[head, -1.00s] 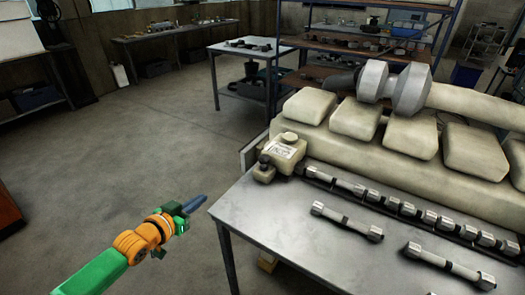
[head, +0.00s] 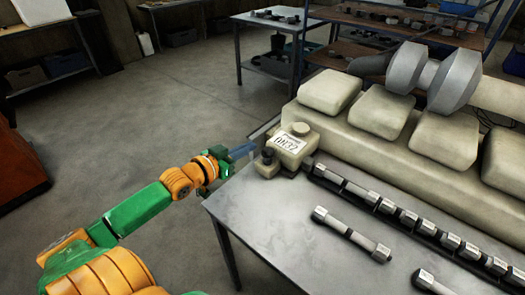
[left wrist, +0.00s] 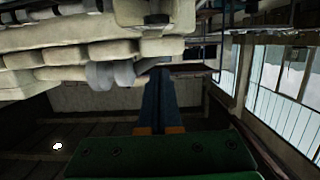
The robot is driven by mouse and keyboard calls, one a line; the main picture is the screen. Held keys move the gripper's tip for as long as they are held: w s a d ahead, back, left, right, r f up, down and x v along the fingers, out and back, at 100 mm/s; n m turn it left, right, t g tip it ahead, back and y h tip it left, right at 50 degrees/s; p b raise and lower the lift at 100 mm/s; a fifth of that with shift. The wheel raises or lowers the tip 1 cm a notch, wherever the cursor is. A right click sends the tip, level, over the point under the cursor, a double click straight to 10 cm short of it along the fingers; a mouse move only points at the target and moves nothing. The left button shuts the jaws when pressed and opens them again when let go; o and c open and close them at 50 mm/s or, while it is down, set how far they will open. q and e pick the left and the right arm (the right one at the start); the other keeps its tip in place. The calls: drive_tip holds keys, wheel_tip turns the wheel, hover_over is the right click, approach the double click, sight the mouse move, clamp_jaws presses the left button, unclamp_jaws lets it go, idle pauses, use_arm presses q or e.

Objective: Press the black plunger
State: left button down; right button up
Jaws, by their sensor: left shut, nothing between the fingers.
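The black plunger (head: 268,154) is a small dark knob on the left side of a cream box (head: 291,146) with a white label. The box stands at the far left corner of the metal table, against the engine. My left gripper (head: 243,153) is shut and empty, its blue fingers pointing at the plunger from the left. A small gap seems to lie between them, but I cannot tell contact surely. In the left wrist view the shut fingers (left wrist: 157,105) point up toward cream parts, and the plunger cannot be made out clearly. My right gripper is not in view.
The metal table (head: 270,215) carries a row of metal cylinders and a loose shaft (head: 350,234). The cream engine block (head: 400,140) fills the right side. A shelf rack (head: 390,25) and a second table (head: 270,20) stand behind. The floor on the left is clear.

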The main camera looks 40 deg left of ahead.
use_arm(q)
hover_over(262, 167)
drive_tip(key=f, duration=0.1)
wheel_tip(262, 167, down, 3)
drive_tip(key=shift+w+a+f+b, duration=0.1)
drive_tip(key=shift+f+b, duration=0.1)
drive_tip(key=shift+b, duration=0.2)
drive_tip(key=shift+f, duration=0.5)
wheel_tip(262, 167, down, 3)
drive_tip(key=b, duration=0.3)
wheel_tip(262, 167, up, 5)
drive_tip(key=p, duration=0.6)
drive_tip(key=d+v, duration=0.1)
drive_tip(key=v, duration=0.9)
drive_tip(key=shift+a+f, duration=0.2)
drive_tip(key=shift+a, duration=0.3)
